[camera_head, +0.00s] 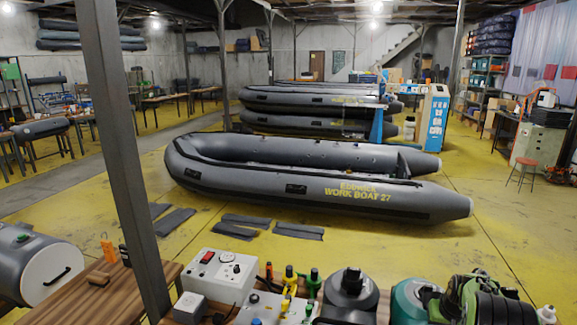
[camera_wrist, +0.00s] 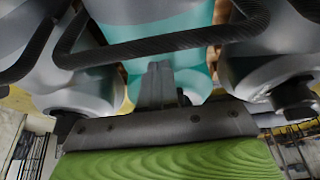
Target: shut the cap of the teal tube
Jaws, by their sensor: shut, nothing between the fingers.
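The teal tube (camera_head: 408,298) lies at the front right in the head view, partly hidden by green and black parts beside it. In the wrist view a teal surface (camera_wrist: 135,18), likely the same tube, fills the top middle between two grey rounded bodies. My gripper (camera_wrist: 160,72) shows in the wrist view with its grey fingers together, empty, in front of the teal surface. Whether the fingers touch it I cannot tell. I cannot make out the tube's cap or its state.
A grey rounded body (camera_head: 350,292) stands left of the teal tube. A grey control box (camera_head: 222,272) and several coloured valves (camera_head: 290,278) are further left. Dark ribbed bars (camera_wrist: 160,46) cross close above my fingers. A large grey boat (camera_head: 310,178) lies beyond on the yellow floor.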

